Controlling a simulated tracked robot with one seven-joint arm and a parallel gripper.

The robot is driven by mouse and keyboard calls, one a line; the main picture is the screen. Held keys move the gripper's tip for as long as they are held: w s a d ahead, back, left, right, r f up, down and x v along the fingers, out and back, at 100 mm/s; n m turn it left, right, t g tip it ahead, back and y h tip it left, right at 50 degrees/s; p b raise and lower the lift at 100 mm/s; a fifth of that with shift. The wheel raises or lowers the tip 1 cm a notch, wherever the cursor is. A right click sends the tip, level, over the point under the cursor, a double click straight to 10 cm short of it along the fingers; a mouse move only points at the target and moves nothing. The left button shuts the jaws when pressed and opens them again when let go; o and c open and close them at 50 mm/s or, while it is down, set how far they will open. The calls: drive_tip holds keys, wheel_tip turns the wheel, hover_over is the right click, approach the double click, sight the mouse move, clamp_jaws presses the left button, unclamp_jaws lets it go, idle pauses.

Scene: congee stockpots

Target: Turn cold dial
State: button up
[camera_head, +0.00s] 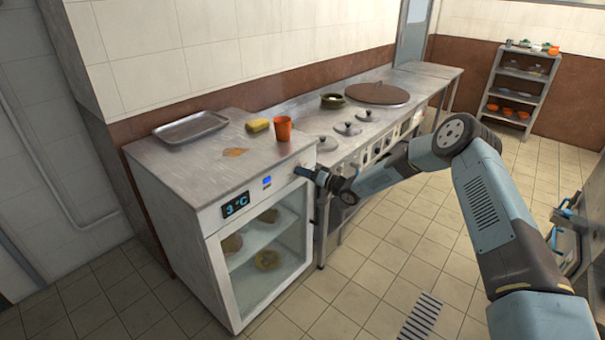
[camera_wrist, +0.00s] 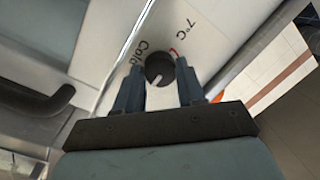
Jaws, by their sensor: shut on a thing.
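The cold dial (camera_wrist: 159,68) is a round black knob with a pale pointer mark, on the fridge's white front panel. In the wrist view, "Cold" and "7°C" are printed beside it, with a small red mark. My gripper (camera_wrist: 160,80) is shut on the dial, one finger on each side. In the head view my gripper (camera_head: 302,171) is at the upper right corner of the fridge front, and it hides the dial there. The fridge (camera_head: 205,235) has a display (camera_head: 235,204) reading 3 °C and a small blue panel (camera_head: 267,181).
A metal tray (camera_head: 190,127), a yellow sponge (camera_head: 257,125) and an orange cup (camera_head: 283,128) stand on the fridge top. A stove counter (camera_head: 345,145) with several lids adjoins on the right. A shelf rack (camera_head: 520,85) stands far right.

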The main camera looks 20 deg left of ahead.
drive_tip(key=shift+w+d+f, duration=0.25)
drive_tip(key=shift+w+d, duration=0.05)
drive_tip(key=shift+d, duration=0.1)
drive_tip(key=o, duration=0.8)
drive_tip(key=shift+o, duration=1.2)
drive_tip(key=shift+a, duration=0.15)
drive_tip(key=shift+s, duration=0.1)
drive_tip(key=v, duration=1.3)
drive_tip(key=shift+d, duration=0.35)
drive_tip(key=shift+s, duration=0.1)
